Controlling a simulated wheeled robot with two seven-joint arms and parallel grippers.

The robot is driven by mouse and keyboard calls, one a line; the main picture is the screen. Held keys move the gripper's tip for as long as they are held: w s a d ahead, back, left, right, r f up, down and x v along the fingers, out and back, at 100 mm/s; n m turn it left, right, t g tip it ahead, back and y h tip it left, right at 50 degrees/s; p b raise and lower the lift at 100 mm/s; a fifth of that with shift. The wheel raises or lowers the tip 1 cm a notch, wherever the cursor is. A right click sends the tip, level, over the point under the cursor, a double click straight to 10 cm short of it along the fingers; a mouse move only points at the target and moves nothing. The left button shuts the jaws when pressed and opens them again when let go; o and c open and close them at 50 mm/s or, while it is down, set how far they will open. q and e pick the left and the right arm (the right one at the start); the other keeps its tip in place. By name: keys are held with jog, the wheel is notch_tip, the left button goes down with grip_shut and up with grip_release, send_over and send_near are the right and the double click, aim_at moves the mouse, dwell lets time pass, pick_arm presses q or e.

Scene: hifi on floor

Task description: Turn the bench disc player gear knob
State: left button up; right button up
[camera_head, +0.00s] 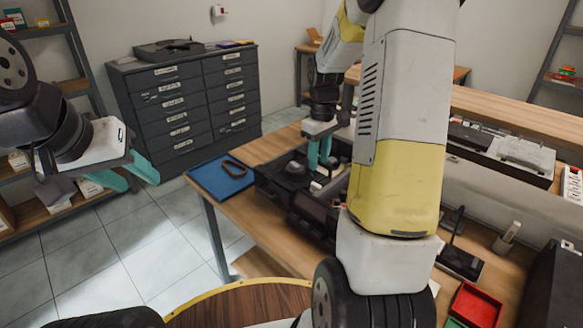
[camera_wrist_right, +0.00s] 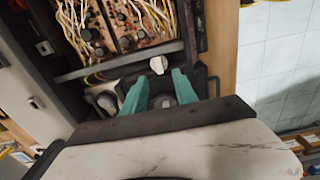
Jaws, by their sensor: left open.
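The dark disc player (camera_head: 268,182) stands on the wooden bench, partly hidden by my right arm. My right gripper (camera_head: 319,152) points down over it. In the right wrist view, its two teal fingers (camera_wrist_right: 160,92) are apart, with a round grey knob (camera_wrist_right: 165,101) showing between them; I cannot tell whether they touch it. A small white knob (camera_wrist_right: 157,65) sits just beyond the fingertips. Another round pale knob (camera_wrist_right: 107,102) lies left of the fingers. I cannot tell which is the gear knob. My left gripper (camera_head: 130,172) is open and empty, over the floor at left, away from the bench.
Open electronics with wires (camera_wrist_right: 125,22) lie beyond the knobs. A blue mat (camera_head: 215,183) with a brown loop (camera_head: 235,168) is on the bench's left corner. A red tray (camera_head: 476,306) is at lower right. A grey drawer cabinet (camera_head: 185,105) stands behind. The floor at left is clear.

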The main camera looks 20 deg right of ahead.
aim_at(317, 185)
jog(key=shift+w+f, duration=0.35)
jog(key=shift+f, duration=0.55)
notch_tip(317, 185, down, 7)
jog(key=shift+f, duration=0.15)
grip_shut()
